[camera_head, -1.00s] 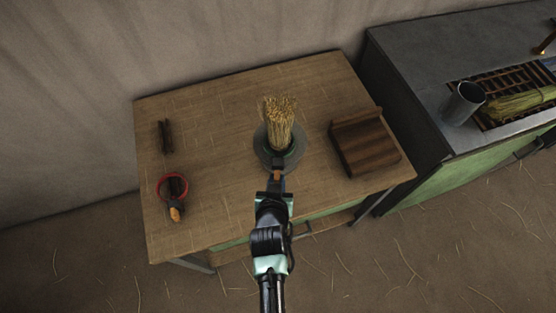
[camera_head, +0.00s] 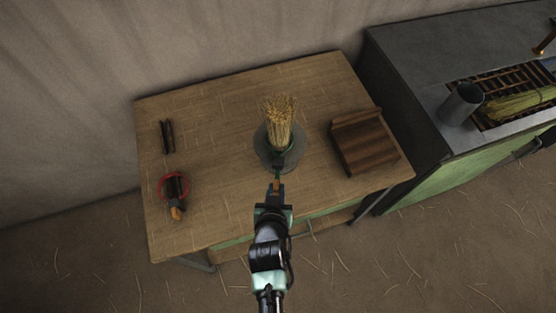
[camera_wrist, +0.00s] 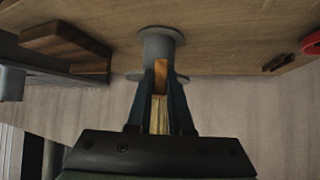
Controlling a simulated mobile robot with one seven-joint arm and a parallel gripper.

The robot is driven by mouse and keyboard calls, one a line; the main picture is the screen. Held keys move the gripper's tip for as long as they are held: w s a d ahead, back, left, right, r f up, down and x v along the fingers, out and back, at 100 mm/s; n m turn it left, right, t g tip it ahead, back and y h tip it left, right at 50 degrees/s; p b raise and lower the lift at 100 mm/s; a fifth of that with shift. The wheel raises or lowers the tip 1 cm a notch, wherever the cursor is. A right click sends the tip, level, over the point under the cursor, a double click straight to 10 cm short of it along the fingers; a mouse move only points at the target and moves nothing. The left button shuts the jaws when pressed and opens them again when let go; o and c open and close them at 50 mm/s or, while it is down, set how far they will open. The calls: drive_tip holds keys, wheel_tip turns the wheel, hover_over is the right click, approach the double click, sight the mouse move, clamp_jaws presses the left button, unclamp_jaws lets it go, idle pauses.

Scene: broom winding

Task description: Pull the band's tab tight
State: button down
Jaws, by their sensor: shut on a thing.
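A straw bundle (camera_head: 279,118) stands upright on a round grey stand (camera_head: 263,158) in the middle of the bench. A dark green band (camera_head: 281,148) goes around its lower part. A narrow strip of the band runs from the bundle toward my gripper (camera_head: 275,188). My gripper is shut on the orange tab (camera_wrist: 160,68), in front of the stand. In the wrist view the tab sits between my fingers, with the straw (camera_wrist: 159,115) beyond. The far side of the band is hidden.
On the wooden bench (camera_head: 215,120), dark sticks (camera_head: 167,136) and a red ring (camera_head: 161,190) lie left; a brown wooden block (camera_head: 362,142) stands right. A grey counter (camera_head: 420,60) with a metal cup (camera_head: 460,105) adjoins. Bench space around the stand is clear.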

drive_tip(key=shift+s, duration=0.35)
idle(0.4)
drive_tip(key=shift+c, duration=2)
unclamp_jaws()
drive_tip(key=s+r+p, duration=0.3)
drive_tip(key=r+p, duration=0.4)
drive_tip(key=shift+a, duration=0.15)
